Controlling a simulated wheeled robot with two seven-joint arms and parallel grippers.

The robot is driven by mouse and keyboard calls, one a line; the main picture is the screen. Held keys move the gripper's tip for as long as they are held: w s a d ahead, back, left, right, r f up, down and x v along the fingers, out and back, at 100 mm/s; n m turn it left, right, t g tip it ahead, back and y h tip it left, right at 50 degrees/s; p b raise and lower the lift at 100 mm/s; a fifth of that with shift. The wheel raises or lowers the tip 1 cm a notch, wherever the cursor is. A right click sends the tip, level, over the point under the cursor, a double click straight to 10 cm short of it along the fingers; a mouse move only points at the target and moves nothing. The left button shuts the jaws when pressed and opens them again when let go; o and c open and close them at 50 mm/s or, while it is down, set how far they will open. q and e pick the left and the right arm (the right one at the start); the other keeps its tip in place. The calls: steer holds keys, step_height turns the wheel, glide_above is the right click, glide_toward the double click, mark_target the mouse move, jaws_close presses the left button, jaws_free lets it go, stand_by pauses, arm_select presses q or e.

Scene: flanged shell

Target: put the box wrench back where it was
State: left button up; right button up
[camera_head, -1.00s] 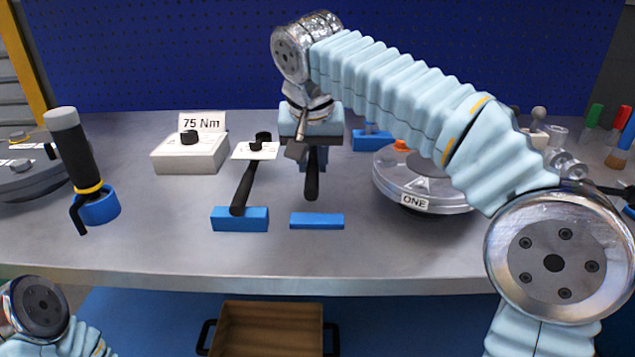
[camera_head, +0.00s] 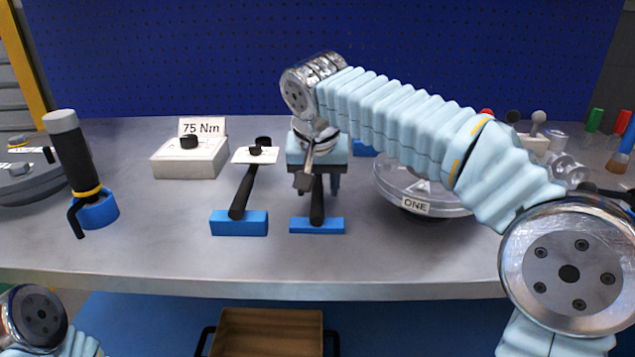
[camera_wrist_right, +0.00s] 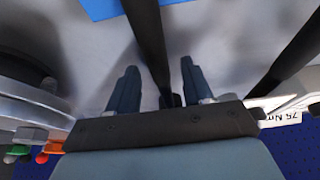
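The black-handled wrench (camera_head: 317,208), which I take to be the box wrench, lies with its handle end on a small blue rest block (camera_head: 316,226). Its far end is hidden behind my right gripper (camera_head: 320,187). In the wrist view the black handle (camera_wrist_right: 149,30) runs between the two fingers of my right gripper (camera_wrist_right: 158,68), with a gap on each side. The gripper is open around the handle. My left gripper is out of view; only part of that arm shows at the lower left.
A second black-handled tool (camera_head: 242,192) lies on another blue block (camera_head: 239,223) to the left. A 75 Nm box (camera_head: 190,158) stands behind it. A round housing marked ONE (camera_head: 425,190) sits close on the right. The table front is clear.

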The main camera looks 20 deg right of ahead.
steer(key=shift+r, duration=0.25)
steer(key=p+v, duration=0.2)
steer(key=v, duration=0.9)
steer(key=shift+s+r+p, duration=0.2)
steer(key=shift+r+p, duration=0.1)
steer(key=shift+r, duration=0.05)
steer(key=shift+a, duration=0.1)
stand_by(1.2)
